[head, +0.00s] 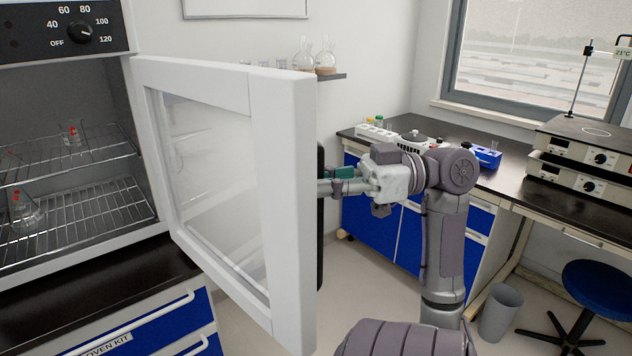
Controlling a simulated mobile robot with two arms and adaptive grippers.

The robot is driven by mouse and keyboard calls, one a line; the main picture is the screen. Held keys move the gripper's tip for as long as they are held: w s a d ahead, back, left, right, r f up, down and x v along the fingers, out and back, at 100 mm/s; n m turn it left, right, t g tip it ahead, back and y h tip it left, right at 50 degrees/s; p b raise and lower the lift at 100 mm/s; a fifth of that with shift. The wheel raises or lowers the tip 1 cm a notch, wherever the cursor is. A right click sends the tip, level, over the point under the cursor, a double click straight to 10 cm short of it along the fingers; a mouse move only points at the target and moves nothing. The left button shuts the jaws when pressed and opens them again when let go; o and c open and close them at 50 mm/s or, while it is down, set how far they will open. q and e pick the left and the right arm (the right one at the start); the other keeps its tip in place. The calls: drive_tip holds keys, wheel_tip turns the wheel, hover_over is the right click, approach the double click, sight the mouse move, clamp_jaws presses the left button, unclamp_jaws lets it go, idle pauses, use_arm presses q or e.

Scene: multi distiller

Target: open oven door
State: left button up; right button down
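The oven (65,180) is at the left, with its inside and wire racks showing. Its white-framed glass door (283,210) stands wide open, swung out to the right of the opening, with its free edge towards me. A black vertical handle (320,245) shows along the door's outer side, mostly hidden behind the door edge. My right gripper (324,187) is at the upper part of this handle, with its fingertips against or just beside it. The door and handle partly hide the fingers, so I cannot tell if they grip. My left gripper is out of view.
Glass flasks (27,212) stand on the oven racks. A dark bench (510,178) with blue cabinets and lab devices runs along the back and right. A grey bin (500,312) and a blue stool (598,290) stand at the lower right. Some floor is clear beyond the door.

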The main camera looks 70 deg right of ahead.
drive_tip(key=shift+a, duration=0.1)
drive_tip(key=c, duration=1.1)
unclamp_jaws()
drive_tip(key=shift+c, duration=0.2)
drive_tip(key=v, duration=1.2)
